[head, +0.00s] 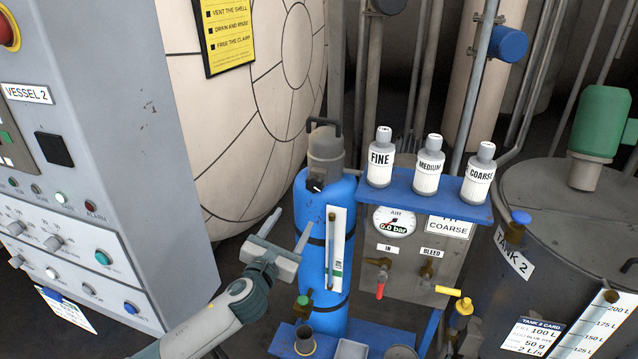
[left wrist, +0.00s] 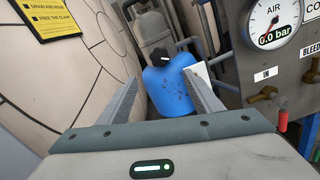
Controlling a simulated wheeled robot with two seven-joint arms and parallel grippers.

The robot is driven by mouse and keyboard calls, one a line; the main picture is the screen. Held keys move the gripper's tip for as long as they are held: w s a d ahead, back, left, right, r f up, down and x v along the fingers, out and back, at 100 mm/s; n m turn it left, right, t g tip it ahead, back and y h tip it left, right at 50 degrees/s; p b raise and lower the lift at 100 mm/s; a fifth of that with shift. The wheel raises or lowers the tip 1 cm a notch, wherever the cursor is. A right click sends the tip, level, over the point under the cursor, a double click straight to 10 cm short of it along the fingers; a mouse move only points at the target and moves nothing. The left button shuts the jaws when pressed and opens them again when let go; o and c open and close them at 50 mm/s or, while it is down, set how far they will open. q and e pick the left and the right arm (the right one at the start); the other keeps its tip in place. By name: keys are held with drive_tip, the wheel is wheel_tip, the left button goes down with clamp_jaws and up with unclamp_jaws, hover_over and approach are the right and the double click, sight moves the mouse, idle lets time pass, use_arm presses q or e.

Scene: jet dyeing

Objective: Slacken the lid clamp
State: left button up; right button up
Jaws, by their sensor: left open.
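A blue cylinder (head: 313,215) stands upright in the middle of the head view, with a grey lid (head: 326,150) and a black handle on top. A black knob (head: 314,186) with a white mark sits at the front of the lid; I take it for the lid clamp. The knob also shows in the left wrist view (left wrist: 161,57), beyond and between my fingers. My left gripper (head: 292,218) is open and empty, in front of and below the knob, apart from it. In the left wrist view the blue cylinder (left wrist: 172,88) lies between the fingers. My right gripper is not in view.
A blue shelf (head: 425,194) holds bottles marked FINE, MEDIUM and COARSE. Below it, an air gauge (head: 395,222) reads 0.0 bar, beside red IN and brown BLEED valves. The grey control cabinet (head: 95,150) stands left; the dark tank (head: 560,215) stands right.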

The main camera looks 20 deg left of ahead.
sight(313, 188)
use_arm(q)
drive_tip(key=shift+s+a, duration=0.1)
drive_tip(key=w, duration=0.5)
drive_tip(key=w+p, duration=0.1)
drive_tip(key=w, duration=0.4)
drive_tip(key=w+p, duration=0.1)
drive_tip(key=w, duration=0.4)
drive_tip(key=shift+w+d, duration=0.25)
drive_tip(key=shift+d, duration=0.05)
drive_tip(key=shift+w, duration=1.05)
drive_tip(key=shift+c, duration=0.3)
drive_tip(key=shift+f, duration=0.1)
drive_tip(key=c, duration=1)
